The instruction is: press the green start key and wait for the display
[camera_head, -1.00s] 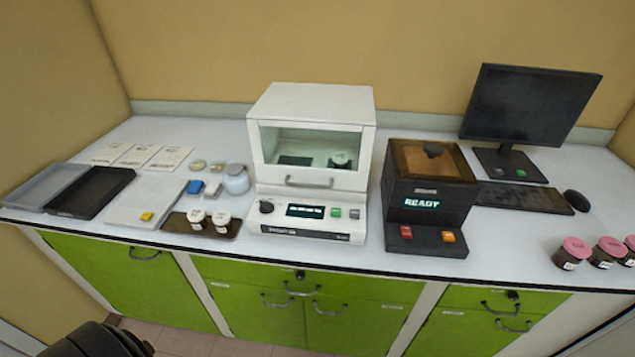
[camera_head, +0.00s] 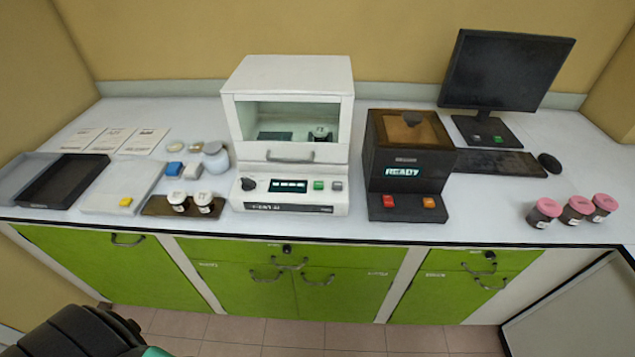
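The green start key (camera_head: 319,185) is on the front panel of the white cabinet-like instrument (camera_head: 290,80), right of its small lit display (camera_head: 288,186). The display's characters are too small to read. A grey key (camera_head: 337,186) sits right of the green one, and a black knob (camera_head: 248,184) is at the panel's left. The instrument's window shows dark items inside. A dark part of my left arm (camera_head: 85,335) shows at the bottom left, well below and apart from the bench. Neither gripper is in view.
A black device (camera_head: 407,165) reading READY, with red and orange keys, stands right of the instrument. A monitor (camera_head: 508,72), keyboard and several pink-lidded jars (camera_head: 577,208) are further right. White-lidded jars on a dark tray (camera_head: 157,207) stand left. Bench space before the jars is clear.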

